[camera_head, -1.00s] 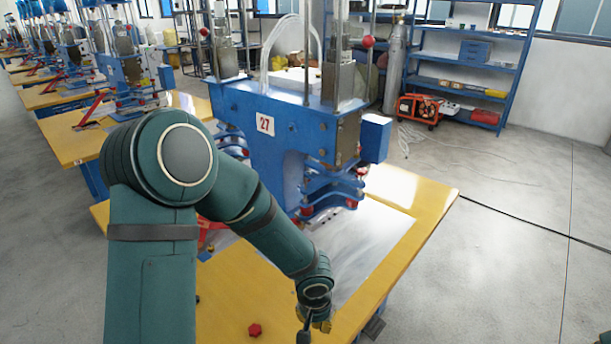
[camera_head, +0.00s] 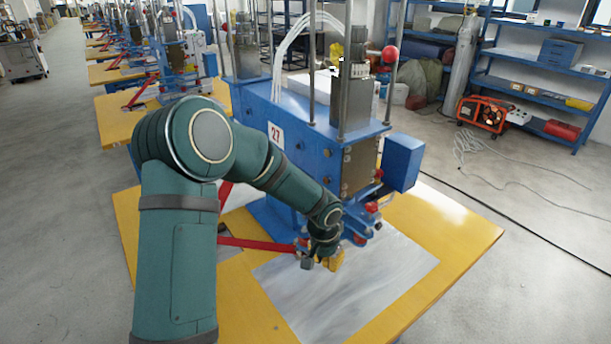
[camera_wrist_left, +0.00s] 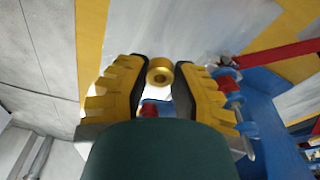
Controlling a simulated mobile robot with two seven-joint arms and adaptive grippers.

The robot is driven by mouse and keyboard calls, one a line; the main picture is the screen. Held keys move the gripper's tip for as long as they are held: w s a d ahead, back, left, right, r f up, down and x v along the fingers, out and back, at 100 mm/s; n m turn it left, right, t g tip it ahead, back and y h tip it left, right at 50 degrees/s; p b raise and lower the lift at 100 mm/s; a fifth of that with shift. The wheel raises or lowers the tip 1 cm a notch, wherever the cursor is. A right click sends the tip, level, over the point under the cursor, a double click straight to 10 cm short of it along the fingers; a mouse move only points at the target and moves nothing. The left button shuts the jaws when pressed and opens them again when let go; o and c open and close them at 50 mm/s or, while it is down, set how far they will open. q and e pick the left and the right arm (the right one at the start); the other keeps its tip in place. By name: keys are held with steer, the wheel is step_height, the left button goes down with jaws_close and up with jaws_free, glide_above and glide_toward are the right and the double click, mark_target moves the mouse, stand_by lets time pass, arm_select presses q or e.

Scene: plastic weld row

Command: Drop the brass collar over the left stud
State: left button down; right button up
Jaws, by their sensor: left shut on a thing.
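My left gripper (camera_head: 332,262) is over the metal sheet, close to the front of the blue welding machine. In the left wrist view its yellow-ridged fingers (camera_wrist_left: 160,85) are closed on a brass collar (camera_wrist_left: 160,68), a short ring with a dark hole. The collar is small and cannot be made out apart from the fingers in the head view. I cannot pick out the left stud in either view; the arm and gripper cover part of the machine's front. My right gripper is not in view.
The blue machine (camera_head: 290,170) stands on a yellow table (camera_head: 455,235) bearing a grey metal sheet (camera_head: 330,310). A red lever (camera_head: 255,243) lies left of the gripper. Red-knobbed blue clamps (camera_head: 372,212) are just behind it. The table's right side is clear.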

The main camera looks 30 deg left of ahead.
arm_select(q)
steer(key=w+a+r+m+p, duration=0.1)
steer(key=w+a+r+p, duration=0.1)
steer(key=a+r, duration=0.2)
steer(key=w+a+r+m+p, duration=0.1)
steer(key=w+a+r+p, duration=0.1)
steer(key=w+a+r, duration=0.1)
steer(key=w+a+r+m+p, duration=0.1)
steer(key=w+a+r+p, duration=0.1)
steer(key=a+r, duration=0.3)
steer(key=shift+w+a+r+m+h, duration=0.1)
steer(key=shift+w+r+m+h, duration=0.25)
steer(key=shift+w+r, duration=0.4)
steer(key=shift+s+f+b, duration=0.1)
steer(key=shift+f+b, duration=1.05)
steer(key=shift+f, duration=1.3)
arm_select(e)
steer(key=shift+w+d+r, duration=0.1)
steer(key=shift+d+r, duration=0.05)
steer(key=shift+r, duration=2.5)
arm_select(q)
steer(key=shift+f, duration=0.1)
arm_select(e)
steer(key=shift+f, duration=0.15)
arm_select(q)
steer(key=shift+f+b, duration=0.7)
steer(key=shift+f, duration=0.15)
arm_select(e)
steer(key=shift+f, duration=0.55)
